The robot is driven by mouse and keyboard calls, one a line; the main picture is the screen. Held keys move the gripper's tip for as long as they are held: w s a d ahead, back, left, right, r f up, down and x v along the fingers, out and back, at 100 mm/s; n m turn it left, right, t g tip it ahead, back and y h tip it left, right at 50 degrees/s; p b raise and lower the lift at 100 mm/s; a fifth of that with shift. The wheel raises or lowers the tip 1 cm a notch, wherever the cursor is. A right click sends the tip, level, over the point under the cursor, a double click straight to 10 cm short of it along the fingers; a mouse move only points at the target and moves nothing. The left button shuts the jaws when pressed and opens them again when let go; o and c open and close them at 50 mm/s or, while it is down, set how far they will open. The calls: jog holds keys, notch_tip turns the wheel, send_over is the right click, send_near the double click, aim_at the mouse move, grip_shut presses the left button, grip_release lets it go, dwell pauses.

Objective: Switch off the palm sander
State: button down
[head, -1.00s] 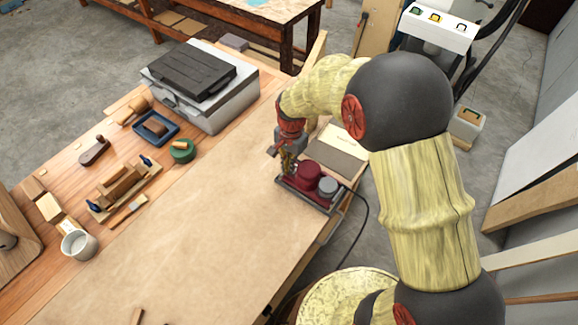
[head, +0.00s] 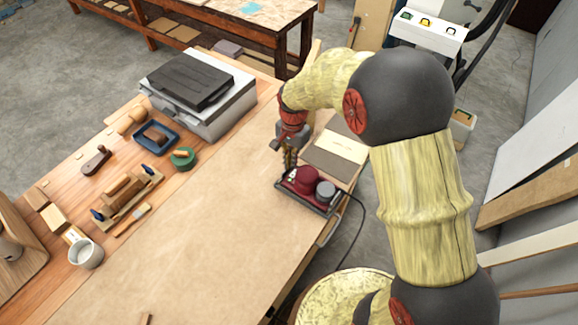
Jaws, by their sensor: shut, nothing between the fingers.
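The palm sander (head: 308,189) is dark red with a grey round part at its right end and a flat dark base. It sits near the right edge of the workbench, and a black cord runs from it over the edge. My gripper (head: 290,167) points down at the left end of the sander, with its fingers shut and nothing between them. The fingertips are at or just above a small greenish spot there; I cannot tell whether they touch it. The switch itself is too small to make out.
A grey booklet with a pale label (head: 335,152) lies behind the sander. A grey case (head: 215,115) stands at the back left. A clamped wooden piece (head: 127,196), a blue tray (head: 157,137) and a white mug (head: 86,252) are on the left. The bench middle (head: 200,240) is clear.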

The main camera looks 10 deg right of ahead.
aim_at(290, 176)
notch_tip(290, 176, up, 9)
jog(key=shift+w+p, duration=0.2)
jog(key=shift+p, duration=0.15)
jog(key=shift+d, duration=0.15)
jog(key=shift+g+y, duration=0.5)
jog(key=shift+y, duration=0.1)
jog(key=f, duration=0.9)
jog(key=f+b, duration=0.1)
jog(key=f, duration=0.3)
jog(key=shift+s+a+f, duration=0.15)
jog(key=shift+s+a, duration=0.1)
